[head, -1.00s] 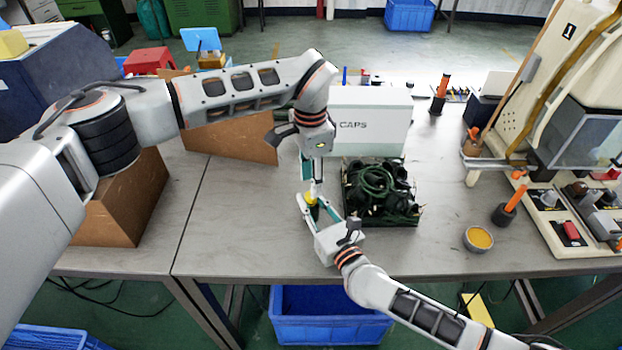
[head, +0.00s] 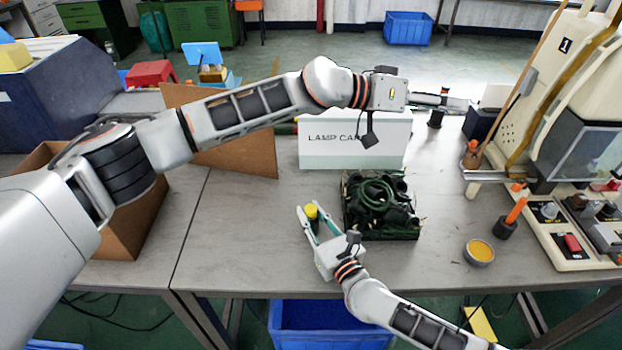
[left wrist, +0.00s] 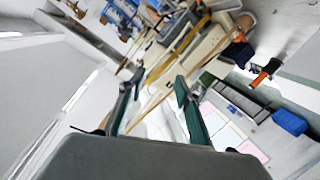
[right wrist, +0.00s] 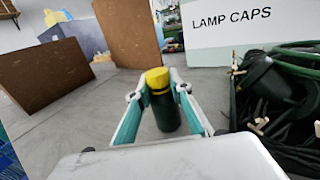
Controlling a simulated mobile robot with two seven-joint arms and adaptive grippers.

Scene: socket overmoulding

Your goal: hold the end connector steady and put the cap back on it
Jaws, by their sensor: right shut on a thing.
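The end connector (right wrist: 166,112) is a dark green cylinder with a yellow top (right wrist: 157,78), standing upright on the table in the right wrist view. The yellow top also shows in the head view (head: 311,211). My right gripper (right wrist: 158,92) is shut on the connector just below the yellow part. I cannot tell whether the yellow top is the cap or part of the connector. My left gripper (head: 445,99) is raised above and behind the white box, pointing right, well away from the connector. Its fingers stand apart with nothing between them in the left wrist view (left wrist: 158,82).
A white box marked LAMP CAPS (head: 340,152) stands behind the connector. A black crate of dark cables (head: 382,232) sits right of it. A dish of yellow material (head: 479,250) and a machine (head: 570,90) are at the right.

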